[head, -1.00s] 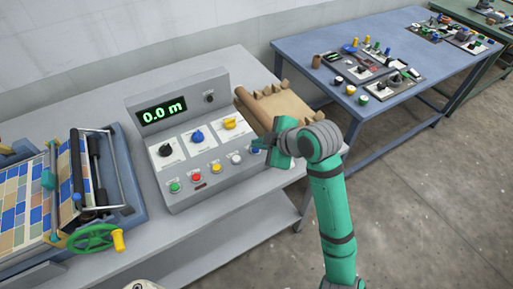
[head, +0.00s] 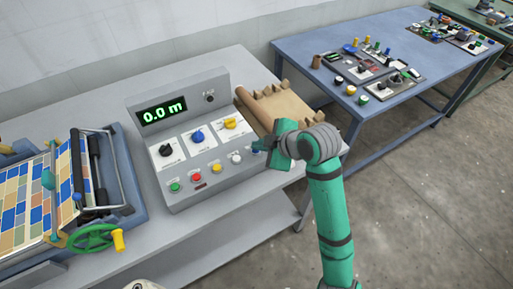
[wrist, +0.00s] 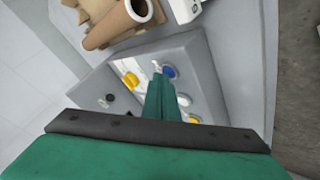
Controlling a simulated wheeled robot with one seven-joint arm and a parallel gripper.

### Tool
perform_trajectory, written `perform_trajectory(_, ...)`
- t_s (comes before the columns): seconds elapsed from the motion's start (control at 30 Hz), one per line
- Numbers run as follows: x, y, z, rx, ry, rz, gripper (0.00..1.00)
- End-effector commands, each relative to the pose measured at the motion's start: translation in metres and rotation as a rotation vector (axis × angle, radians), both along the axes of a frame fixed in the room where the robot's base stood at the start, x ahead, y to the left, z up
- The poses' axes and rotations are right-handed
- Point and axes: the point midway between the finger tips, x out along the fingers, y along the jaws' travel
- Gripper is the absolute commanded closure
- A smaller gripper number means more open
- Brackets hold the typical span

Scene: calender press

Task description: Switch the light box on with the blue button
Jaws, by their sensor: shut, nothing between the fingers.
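The blue button (head: 256,150) is at the right end of the lower row on the grey console (head: 202,178). My gripper (head: 261,146) is right by it and partly covers it in the head view. In the wrist view the blue button (wrist: 170,71) shows just beside the tips of my shut, empty fingers (wrist: 158,74). I cannot tell whether they touch it. I cannot make out the light box for certain.
White (head: 236,159), yellow (head: 216,167), red (head: 196,176) and green (head: 175,187) buttons share the row. Above are black, blue and yellow knobs and a display reading 0.0 m (head: 162,112). A brown roll (head: 254,108) lies behind the console.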

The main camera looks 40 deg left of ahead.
Motion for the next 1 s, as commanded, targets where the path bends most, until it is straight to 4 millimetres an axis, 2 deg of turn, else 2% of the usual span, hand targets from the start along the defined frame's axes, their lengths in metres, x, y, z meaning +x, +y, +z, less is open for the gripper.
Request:
perform_trajectory(0.83, -0.001, 0.001, 0.01, -0.001, 0.0, 0.001, 1.0)
perform_trajectory(1.0, 0.0, 0.001, 0.022, 0.0, -0.002, 0.0, 1.0)
